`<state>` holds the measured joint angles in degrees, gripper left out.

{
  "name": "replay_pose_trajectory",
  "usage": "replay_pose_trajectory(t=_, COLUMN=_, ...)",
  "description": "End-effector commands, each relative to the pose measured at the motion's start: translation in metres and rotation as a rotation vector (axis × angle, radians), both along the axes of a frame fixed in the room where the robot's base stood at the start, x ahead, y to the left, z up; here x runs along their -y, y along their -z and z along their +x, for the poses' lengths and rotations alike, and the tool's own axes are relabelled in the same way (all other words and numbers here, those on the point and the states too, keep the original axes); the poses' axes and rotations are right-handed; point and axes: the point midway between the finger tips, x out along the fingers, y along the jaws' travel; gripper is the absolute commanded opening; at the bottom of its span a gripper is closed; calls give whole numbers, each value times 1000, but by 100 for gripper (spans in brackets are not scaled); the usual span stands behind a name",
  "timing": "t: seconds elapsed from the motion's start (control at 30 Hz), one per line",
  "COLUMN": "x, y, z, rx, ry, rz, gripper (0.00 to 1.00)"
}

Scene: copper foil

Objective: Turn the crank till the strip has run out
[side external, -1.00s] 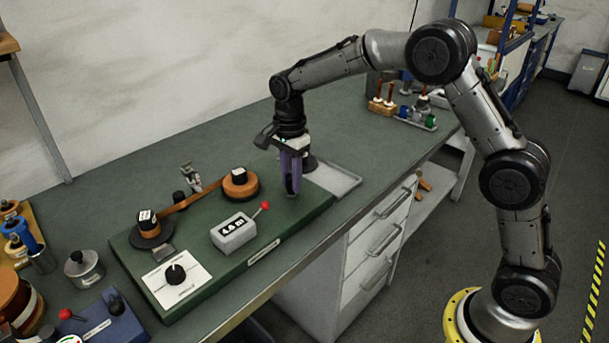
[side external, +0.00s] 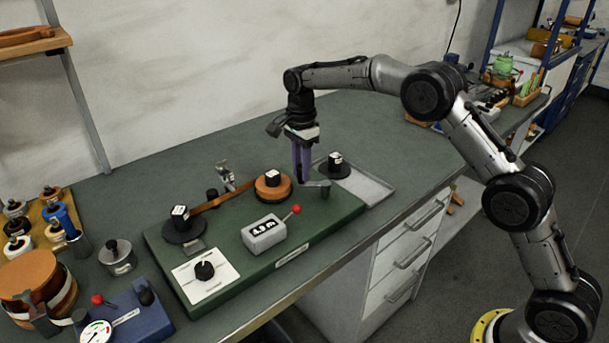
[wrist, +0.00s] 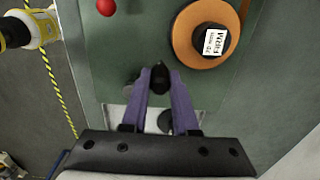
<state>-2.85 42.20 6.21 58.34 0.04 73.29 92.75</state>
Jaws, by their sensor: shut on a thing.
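My gripper (side external: 303,180) is shut on the knob of a small grey crank (side external: 324,190) at the right end of the green base (side external: 345,208). In the wrist view the dark knob (wrist: 160,77) sits between the purple fingers. The crank arm points left from its post in the side view. A copper strip (side external: 222,200) runs between the copper-wound reel (side external: 272,187), just left of my gripper, and the dark reel (side external: 183,229) at the base's left end. The copper-wound reel also shows in the wrist view (wrist: 203,40).
A grey counter box (side external: 264,235) with a hard-to-read number and a red-knobbed lever (side external: 295,209) stands at the base's front. A white dial plate (side external: 205,275) is left of it.

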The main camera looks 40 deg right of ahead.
Motion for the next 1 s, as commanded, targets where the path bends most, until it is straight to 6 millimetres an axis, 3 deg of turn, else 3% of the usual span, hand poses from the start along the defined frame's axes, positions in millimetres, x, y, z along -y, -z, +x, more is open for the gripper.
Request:
replay_pose_trajectory(t=0.03, x=5, y=1, z=6, rx=4, ry=3, rz=1, gripper=0)
replay_pose_trajectory(t=0.07, x=3, y=0, z=4, rx=3, ry=1, rz=1, gripper=33)
replay_pose_trajectory(t=0.2, x=3, y=0, z=3, rx=2, ry=1, rz=0, gripper=58)
replay_pose_trajectory(t=0.57, x=3, y=-3, z=3, rx=2, ry=1, rz=-1, gripper=60)
replay_pose_trajectory(t=1.0, x=4, y=-42, z=3, rx=2, ry=1, rz=-1, gripper=60)
